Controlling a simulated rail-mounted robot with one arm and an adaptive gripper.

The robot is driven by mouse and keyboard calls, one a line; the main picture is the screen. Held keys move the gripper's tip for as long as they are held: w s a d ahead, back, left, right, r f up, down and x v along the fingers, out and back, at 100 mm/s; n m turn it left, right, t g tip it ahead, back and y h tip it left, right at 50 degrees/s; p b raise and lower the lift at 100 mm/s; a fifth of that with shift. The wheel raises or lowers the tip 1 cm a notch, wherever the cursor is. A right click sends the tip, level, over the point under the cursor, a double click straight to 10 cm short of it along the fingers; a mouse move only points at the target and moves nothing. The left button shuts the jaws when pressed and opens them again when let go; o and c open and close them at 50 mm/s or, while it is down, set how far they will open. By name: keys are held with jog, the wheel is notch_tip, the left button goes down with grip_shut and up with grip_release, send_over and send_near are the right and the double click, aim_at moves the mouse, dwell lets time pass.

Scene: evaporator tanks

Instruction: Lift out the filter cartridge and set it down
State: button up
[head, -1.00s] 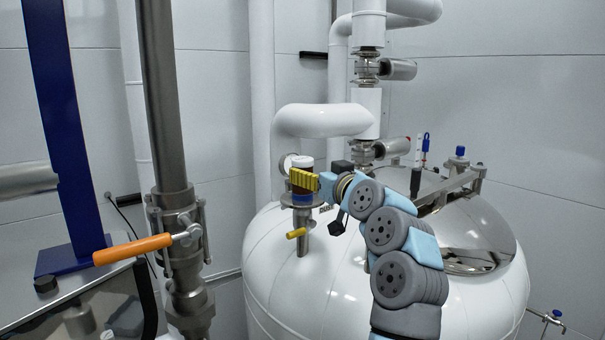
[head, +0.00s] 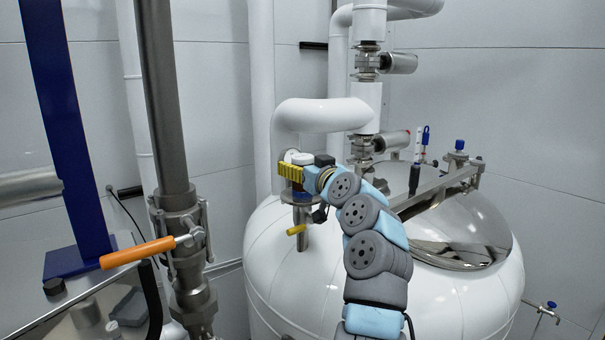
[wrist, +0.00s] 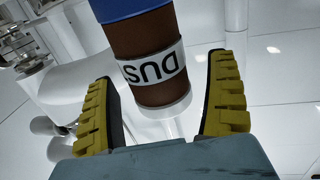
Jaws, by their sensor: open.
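The filter cartridge (head: 302,158) stands upright on top of a metal fitting (head: 301,198) on the white tank; in the head view mostly its white cap shows, with the gripper in front of its body. In the wrist view the cartridge (wrist: 145,50) is brown with a white lettered band, a white end and a blue part at the top edge. My gripper (head: 291,172) is at cartridge height. In the wrist view my gripper (wrist: 160,66) is open, its yellow-backed fingers on either side of the cartridge, with gaps showing. Contact is not visible.
A yellow-handled valve (head: 297,229) sits below the fitting. A thick white pipe (head: 320,115) arches behind and above the cartridge. The white tank (head: 290,265) spreads below. A steel pipe with an orange lever (head: 137,252) stands at the left.

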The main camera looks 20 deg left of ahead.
aim_at(303, 156)
jog(key=c, duration=1.3)
jog(key=shift+r, duration=0.1)
jog(key=shift+r+b, duration=0.95)
jog(key=shift+r, duration=0.45)
jog(key=s+d+r+b, duration=0.3)
jog(key=s+r+b, duration=0.2)
jog(key=s+r, duration=0.5)
jog(key=s, duration=0.3)
jog(key=shift+s+d, duration=0.15)
jog(key=shift+s, duration=0.15)
